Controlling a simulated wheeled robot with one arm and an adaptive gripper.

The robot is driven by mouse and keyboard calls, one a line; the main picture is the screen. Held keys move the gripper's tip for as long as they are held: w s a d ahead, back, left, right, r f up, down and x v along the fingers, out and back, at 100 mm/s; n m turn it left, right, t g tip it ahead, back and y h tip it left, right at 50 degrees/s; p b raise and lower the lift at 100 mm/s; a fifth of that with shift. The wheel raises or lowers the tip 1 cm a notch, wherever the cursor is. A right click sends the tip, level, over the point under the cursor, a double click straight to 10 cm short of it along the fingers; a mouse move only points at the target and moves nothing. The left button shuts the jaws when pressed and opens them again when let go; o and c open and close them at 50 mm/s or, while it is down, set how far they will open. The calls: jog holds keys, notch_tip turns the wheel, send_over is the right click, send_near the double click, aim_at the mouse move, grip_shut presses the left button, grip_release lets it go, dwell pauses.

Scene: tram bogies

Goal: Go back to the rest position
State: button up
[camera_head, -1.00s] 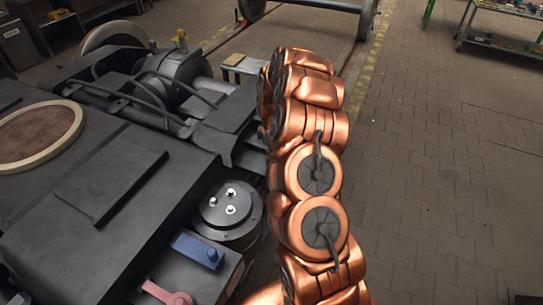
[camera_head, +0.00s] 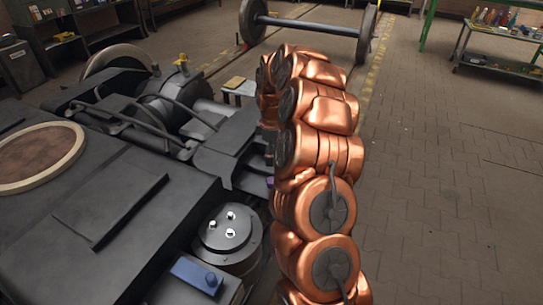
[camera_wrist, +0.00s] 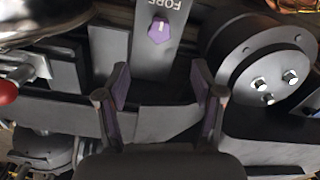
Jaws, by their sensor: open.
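My gripper (camera_wrist: 161,112) shows in the wrist view with its two fingers spread apart and nothing between them. It hangs above the dark bogie frame. In the head view my copper-coloured arm stands along the bogie's right side and hides the gripper. The dark bogie (camera_head: 75,235) fills the left of the head view.
A round black cap with bright bolts (camera_head: 229,232) sits on the bogie, with a blue block (camera_head: 196,275) in front of it. The wrist view shows a purple knob (camera_wrist: 160,30) on a grey plate. A wheelset (camera_head: 312,25) stands behind. The paved floor (camera_head: 440,190) at right is clear.

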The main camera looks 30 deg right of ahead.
jog(key=s+a+r+m+g, duration=0.1)
jog(key=s+a+r, duration=0.45)
jog(key=a, duration=0.35)
jog(key=s+a+r+m, duration=0.2)
jog(key=s+a+r, duration=0.2)
jog(key=s+a, duration=0.35)
jog(key=s+a+r+m+g, duration=0.1)
jog(key=s+a+m, duration=0.25)
jog(key=s, duration=0.85)
jog(key=s+a+m+g, duration=0.1)
jog(key=s+a+m, duration=0.25)
jog(key=s, duration=0.95)
notch_tip(320, 180, up, 20)
jog(key=t+p, duration=0.1)
jog(key=p, duration=1.8)
jog(key=shift+a+r+n, duration=0.25)
jog(key=shift+a+n, duration=0.05)
jog(key=shift+n, duration=0.1)
jog(key=shift+s, duration=0.1)
